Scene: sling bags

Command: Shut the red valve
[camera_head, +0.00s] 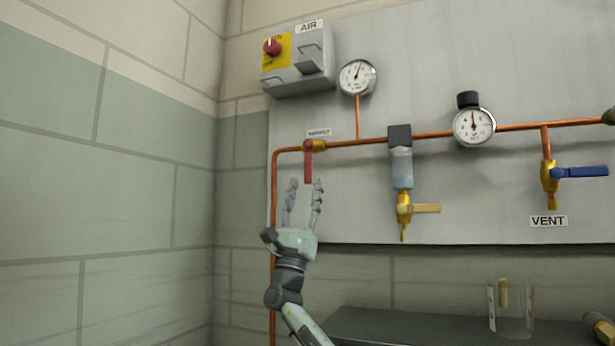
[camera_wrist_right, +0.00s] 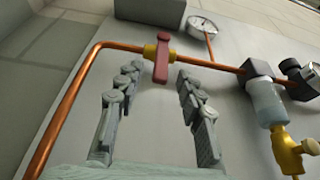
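The red valve is a red lever handle (camera_head: 308,167) on a brass body (camera_head: 319,146) in the copper pipe, just right of the pipe's upper-left bend. The lever hangs straight down, across the horizontal pipe. My right gripper (camera_head: 304,187) points up just below the lever, fingers spread and empty. In the right wrist view the red lever (camera_wrist_right: 162,58) shows between and beyond the two open fingertips (camera_wrist_right: 158,76). I see no clear contact with it. My left gripper is not in view.
Along the pipe are a filter with a brass tap (camera_head: 404,205), a regulator gauge (camera_head: 473,126) and a blue vent lever (camera_head: 580,171). A grey switch box (camera_head: 298,63) hangs above. A clear container (camera_head: 512,312) stands on the dark bench (camera_head: 400,328) below.

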